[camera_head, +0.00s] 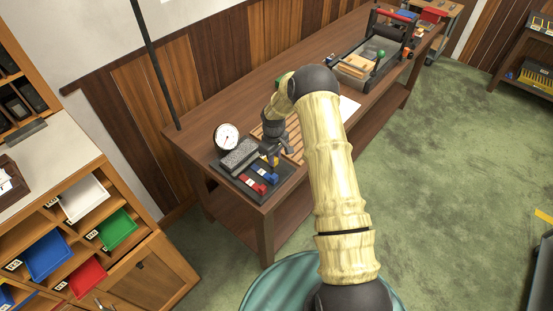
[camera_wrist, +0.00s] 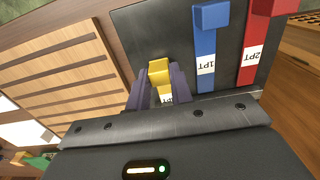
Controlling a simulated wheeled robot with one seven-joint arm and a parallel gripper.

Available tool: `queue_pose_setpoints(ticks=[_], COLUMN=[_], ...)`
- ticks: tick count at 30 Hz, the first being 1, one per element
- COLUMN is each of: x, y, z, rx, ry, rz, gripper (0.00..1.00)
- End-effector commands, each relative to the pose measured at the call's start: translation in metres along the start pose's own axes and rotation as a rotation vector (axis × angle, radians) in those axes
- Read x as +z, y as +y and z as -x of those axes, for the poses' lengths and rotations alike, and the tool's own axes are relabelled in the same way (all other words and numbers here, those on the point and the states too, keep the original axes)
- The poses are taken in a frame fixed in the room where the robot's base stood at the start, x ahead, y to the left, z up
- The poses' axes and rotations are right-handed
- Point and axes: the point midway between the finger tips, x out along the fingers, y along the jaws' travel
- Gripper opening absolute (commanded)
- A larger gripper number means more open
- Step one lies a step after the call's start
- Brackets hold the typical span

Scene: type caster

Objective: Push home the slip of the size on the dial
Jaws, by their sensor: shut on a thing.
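My gripper (camera_wrist: 160,88) is shut on the yellow slip (camera_wrist: 159,72), with one finger on each side of its raised block. Its label is mostly hidden by the fingers. The blue slip (camera_wrist: 206,45), labelled 1PT, and the red slip (camera_wrist: 252,55), labelled 2PT, lie to the right on the dark plate (camera_wrist: 135,25). In the head view the red slip (camera_head: 258,188) and blue slip (camera_head: 270,177) show near the front of the plate. The round white dial (camera_head: 227,137) stands behind them; its reading is too small to tell.
A grey speckled block (camera_head: 239,157) sits on the plate beside the dial. A slatted wooden case (camera_wrist: 55,70) lies beside the plate. A tool tray (camera_head: 362,68) stands farther along the bench. A cabinet with coloured bins (camera_head: 46,255) is at the left.

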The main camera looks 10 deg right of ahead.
Motion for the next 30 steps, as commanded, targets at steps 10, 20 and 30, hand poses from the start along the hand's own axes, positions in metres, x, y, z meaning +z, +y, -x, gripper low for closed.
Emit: queue_pose_setpoints(ticks=[10, 20, 30], x=[-0.004, -0.003, -0.003], y=[0.001, 0.001, 0.001], z=[0.002, 0.010, 0.063], rx=[0.004, 0.004, 0.006], ry=[0.012, 0.010, 0.012], rz=[-0.001, -0.001, 0.001], gripper=[0.44, 0.44, 0.44])
